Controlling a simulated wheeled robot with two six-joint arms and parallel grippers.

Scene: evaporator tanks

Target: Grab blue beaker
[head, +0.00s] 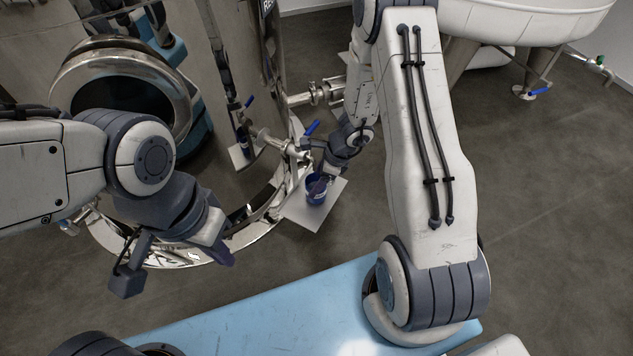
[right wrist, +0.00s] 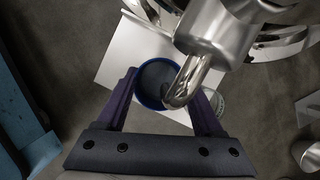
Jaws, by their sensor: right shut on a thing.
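The blue beaker (head: 316,190) is under the tank's outlet spout, over a white plate (head: 297,214). In the right wrist view the beaker (right wrist: 150,94) is seen from above with its round blue rim, and the metal spout (right wrist: 190,85) covers part of its opening. My right gripper (head: 319,182) is shut on the beaker, one purple finger on each side in the right wrist view (right wrist: 166,95). I cannot tell whether the beaker touches the plate. My left gripper (head: 222,254) is at the lower left, away from the beaker; its finger gap is not clear.
A large shiny steel tank (head: 235,100) stands behind the beaker, with a blue-handled valve (head: 311,128) and pipe close to my right gripper. A white tank (head: 525,22) on legs is at the upper right. Grey floor (head: 560,190) at the right is clear.

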